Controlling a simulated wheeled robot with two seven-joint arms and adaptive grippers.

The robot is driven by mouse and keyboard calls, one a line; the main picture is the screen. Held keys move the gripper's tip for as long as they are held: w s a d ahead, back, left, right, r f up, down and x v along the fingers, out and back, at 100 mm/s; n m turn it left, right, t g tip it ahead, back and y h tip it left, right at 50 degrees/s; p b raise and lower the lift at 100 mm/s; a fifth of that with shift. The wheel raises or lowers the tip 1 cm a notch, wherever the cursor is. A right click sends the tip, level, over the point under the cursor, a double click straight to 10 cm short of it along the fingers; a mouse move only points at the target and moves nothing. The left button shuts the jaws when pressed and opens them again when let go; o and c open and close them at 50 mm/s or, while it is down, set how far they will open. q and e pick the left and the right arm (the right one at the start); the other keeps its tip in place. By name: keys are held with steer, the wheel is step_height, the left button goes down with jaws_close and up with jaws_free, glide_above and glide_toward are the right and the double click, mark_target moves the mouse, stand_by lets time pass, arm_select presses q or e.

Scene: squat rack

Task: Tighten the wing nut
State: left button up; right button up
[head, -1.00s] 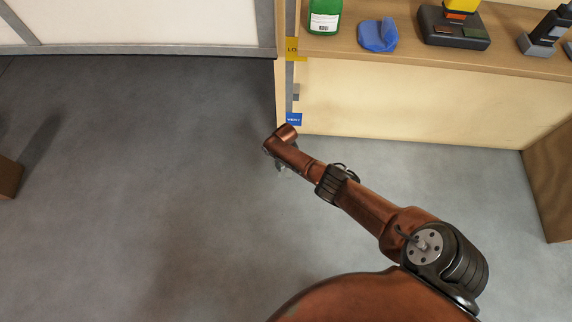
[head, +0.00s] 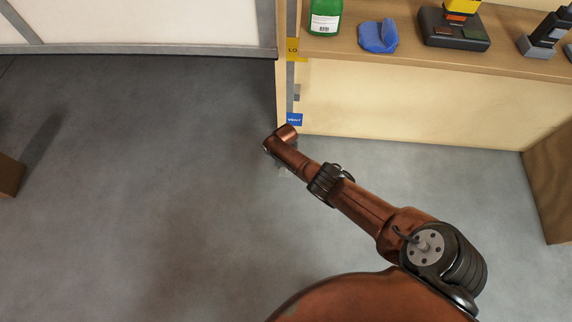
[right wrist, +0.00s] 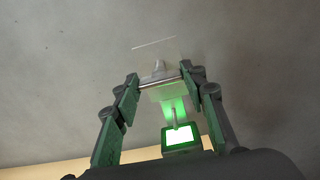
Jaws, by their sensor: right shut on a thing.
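In the right wrist view my right gripper (right wrist: 160,82) has its two green-edged fingers on either side of a small pale grey piece (right wrist: 157,69). It looks like the wing nut, but its shape is blurred. A thin metal bar crosses between the fingertips. Below it, a pale stem stands up from a square, brightly lit green panel (right wrist: 182,138). In the head view my right arm reaches in from the lower right, and its wrist hides most of the gripper and what it holds. My left gripper is in neither current view.
A wooden shelf (head: 430,52) at the upper right holds a green bottle (head: 325,18), a blue cloth-like item (head: 378,37) and a dark device (head: 455,30). A blue label (head: 294,120) is on the post near my wrist. The grey floor (head: 130,190) at left is open.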

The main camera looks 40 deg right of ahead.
steer(key=shift+a+f, duration=0.1)
steer(key=shift+a, duration=0.05)
steer(key=o, duration=1.2)
steer(key=shift+c, duration=0.2)
steer(key=shift+r, duration=0.85)
step_height(320, 180, up, 10)
steer(key=shift+r, duration=0.2)
steer(key=shift+s, duration=0.1)
